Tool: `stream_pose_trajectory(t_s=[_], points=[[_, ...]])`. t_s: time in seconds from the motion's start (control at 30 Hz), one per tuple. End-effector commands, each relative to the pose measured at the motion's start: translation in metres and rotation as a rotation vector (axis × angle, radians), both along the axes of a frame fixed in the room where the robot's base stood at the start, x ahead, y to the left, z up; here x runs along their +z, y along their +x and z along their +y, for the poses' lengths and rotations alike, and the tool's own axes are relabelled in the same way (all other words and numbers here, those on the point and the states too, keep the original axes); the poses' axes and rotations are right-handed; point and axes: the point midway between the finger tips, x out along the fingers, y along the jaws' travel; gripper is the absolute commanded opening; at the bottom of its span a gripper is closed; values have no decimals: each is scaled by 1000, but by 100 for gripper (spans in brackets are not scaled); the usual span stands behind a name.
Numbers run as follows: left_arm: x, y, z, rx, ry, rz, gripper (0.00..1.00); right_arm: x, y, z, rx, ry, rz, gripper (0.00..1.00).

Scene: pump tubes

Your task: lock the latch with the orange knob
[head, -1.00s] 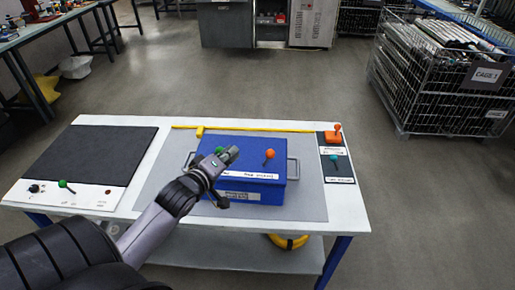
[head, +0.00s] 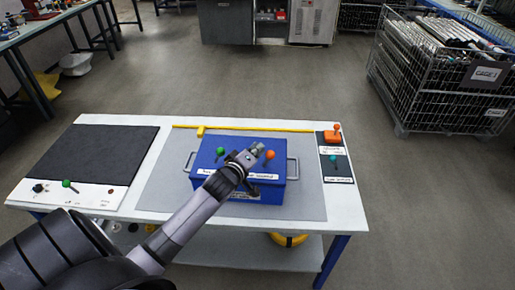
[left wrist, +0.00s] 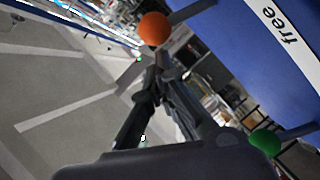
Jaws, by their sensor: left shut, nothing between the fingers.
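A blue box (head: 240,187) stands on the grey mat on the table. On its top are an orange knob (head: 270,154) and a green knob (head: 220,151). My left gripper (head: 259,149) is shut and empty, just left of the orange knob; in the head view I cannot tell whether they touch. In the left wrist view the orange knob (left wrist: 154,28) on its dark stem is just beyond the closed fingertips (left wrist: 161,62), and the green knob (left wrist: 266,141) is at lower right. A white label reading "free" (left wrist: 282,22) lies on the blue surface. My right gripper is not in view.
A dark panel (head: 337,168) at the table's right holds an orange-red piece with a small knob (head: 333,136) and a teal knob (head: 334,158). A yellow bar (head: 270,129) lies behind the box. A black pad (head: 85,152) and a green-knobbed control strip (head: 67,183) are at left.

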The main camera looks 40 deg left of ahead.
Motion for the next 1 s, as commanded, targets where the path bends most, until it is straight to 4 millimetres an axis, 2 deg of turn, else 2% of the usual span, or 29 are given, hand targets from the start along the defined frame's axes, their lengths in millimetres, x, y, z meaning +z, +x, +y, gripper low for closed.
stream_pose_trajectory(t_s=[0.23, 0.4, 0.53, 0.83, 1.0], points=[[1, 0, -1, 0, 4, 2, 0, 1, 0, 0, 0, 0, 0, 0], [1, 6, -12, 3, 74, 42, 0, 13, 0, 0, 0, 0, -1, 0], [-2, 8, -16, 1, 113, 66, 0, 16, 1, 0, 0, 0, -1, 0], [-5, 7, -18, -1, 115, 69, 0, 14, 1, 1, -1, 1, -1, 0], [3, 9, -16, -2, 115, 70, 0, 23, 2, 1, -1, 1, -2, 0]])
